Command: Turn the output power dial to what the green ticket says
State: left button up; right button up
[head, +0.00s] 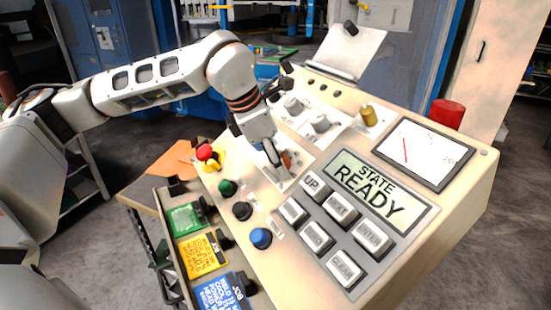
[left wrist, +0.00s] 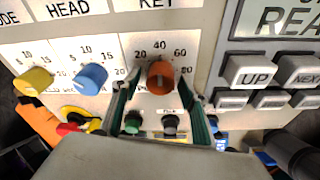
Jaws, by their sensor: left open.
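An orange dial (left wrist: 160,76) sits on a white scale plate with numbers including 20, 40, 60 and 80. In the head view this dial (head: 288,160) is partly hidden by my left gripper (head: 272,153). In the left wrist view the open fingers of my left gripper (left wrist: 160,100) stand on either side of the dial; I cannot tell whether they touch it. The dial's exact setting is unclear. The green ticket (head: 187,219) lies in the leftmost holder at the panel's front; its writing is too small to read. My right gripper is not in view.
Yellow (left wrist: 34,80) and blue (left wrist: 90,77) dials stand left of the orange one. A red mushroom button (head: 205,152) and green, black and blue buttons line the panel's front. A keypad (head: 334,226) and a display reading STATE READY (head: 378,195) lie to the right.

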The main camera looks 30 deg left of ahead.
pick_arm(q)
jog(key=c, duration=1.1)
jog(key=n+b, duration=0.1)
jog(key=n, duration=0.1)
jog(key=shift+n, duration=0.4)
jog(key=n+h, duration=0.1)
jog(key=n, duration=0.3)
jog(key=shift+g+b, duration=0.3)
jog(key=shift+n, duration=0.7)
jog(key=shift+d+r+h, duration=0.1)
jog(key=shift+r+h, duration=0.05)
jog(key=shift+h, duration=0.15)
